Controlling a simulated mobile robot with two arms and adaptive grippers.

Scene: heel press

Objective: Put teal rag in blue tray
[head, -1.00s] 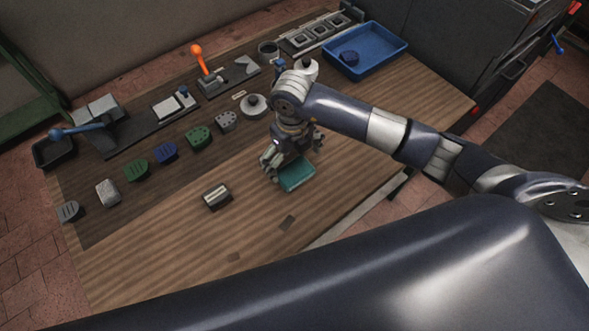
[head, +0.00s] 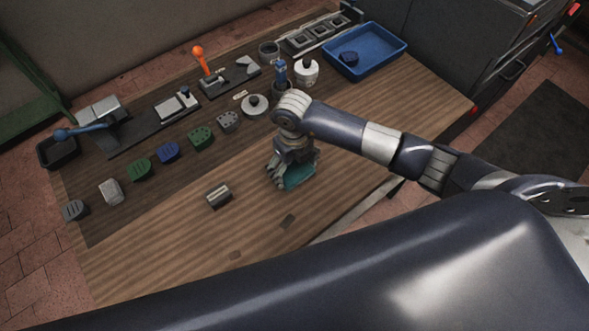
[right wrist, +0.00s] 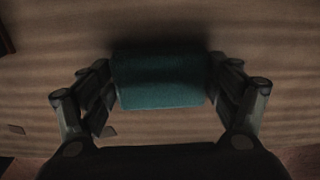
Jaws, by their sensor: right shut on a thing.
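The teal rag (head: 299,176) is a folded block on the wooden table. In the right wrist view the teal rag (right wrist: 160,78) sits between the two fingers. My right gripper (head: 291,172) is down at the rag, and its fingers cover part of it in the head view. In the right wrist view the right gripper (right wrist: 162,88) is shut on the rag from both sides. My left gripper is not in view.
A white bottle (head: 306,72) and a blue-handled tool in a cup (head: 281,76) stand between the right gripper and the tray. An orange-handled press (head: 208,73) and several small heel-shaped blocks lie to the left. A grey block (head: 218,195) lies left of the rag.

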